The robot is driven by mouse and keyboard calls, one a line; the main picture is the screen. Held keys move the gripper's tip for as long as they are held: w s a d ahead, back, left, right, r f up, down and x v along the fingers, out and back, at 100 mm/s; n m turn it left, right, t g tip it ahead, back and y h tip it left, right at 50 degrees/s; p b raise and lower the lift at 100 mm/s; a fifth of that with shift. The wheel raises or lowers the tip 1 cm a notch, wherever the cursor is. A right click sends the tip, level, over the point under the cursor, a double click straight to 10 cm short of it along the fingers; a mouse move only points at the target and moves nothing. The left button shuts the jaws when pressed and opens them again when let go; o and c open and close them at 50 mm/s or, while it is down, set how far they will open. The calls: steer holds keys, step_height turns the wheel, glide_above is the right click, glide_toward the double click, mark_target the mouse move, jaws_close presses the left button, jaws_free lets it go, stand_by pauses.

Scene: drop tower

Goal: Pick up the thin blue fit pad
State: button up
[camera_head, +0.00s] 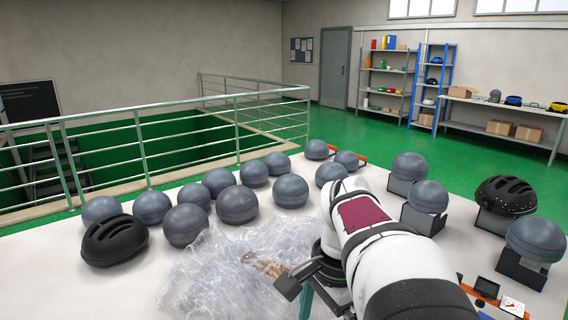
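I cannot make out a thin blue fit pad in the head view. A narrow teal strip (306,302) shows just below my gripper, and I cannot tell what it is. My gripper (290,285) is at the lower middle, at the right edge of a heap of clear crumpled plastic (215,275). A dark finger-like part points left over the plastic. My white arm hides much of the gripper and the table behind it, so its opening does not show. Something brownish (265,264) shows at the plastic near the gripper.
Several grey balls (238,205) and a black helmet (113,240) stand on the white table left of my arm. To the right are grey balls on dark stands (428,197), another black helmet (505,196) and small devices (487,288). A railing (140,150) runs behind.

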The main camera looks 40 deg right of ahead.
steer(key=s+a+f+n, duration=0.2)
steer(key=s+a+n, duration=0.1)
steer(key=a, duration=0.4)
steer(key=s+a+f+n, duration=0.2)
steer(key=s+a+n, duration=0.1)
steer(key=a+n, duration=0.3)
steer(key=s+a+f+n+y, duration=0.1)
steer(key=s+a+f+n, duration=0.1)
steer(key=a+n, duration=0.3)
steer(key=s+a, duration=0.1)
steer(key=a, duration=0.2)
steer(key=shift+s+a+f+g, duration=0.3)
steer(key=shift+a+f+g, duration=0.05)
steer(key=shift+g, duration=0.05)
steer(key=c, duration=1.1)
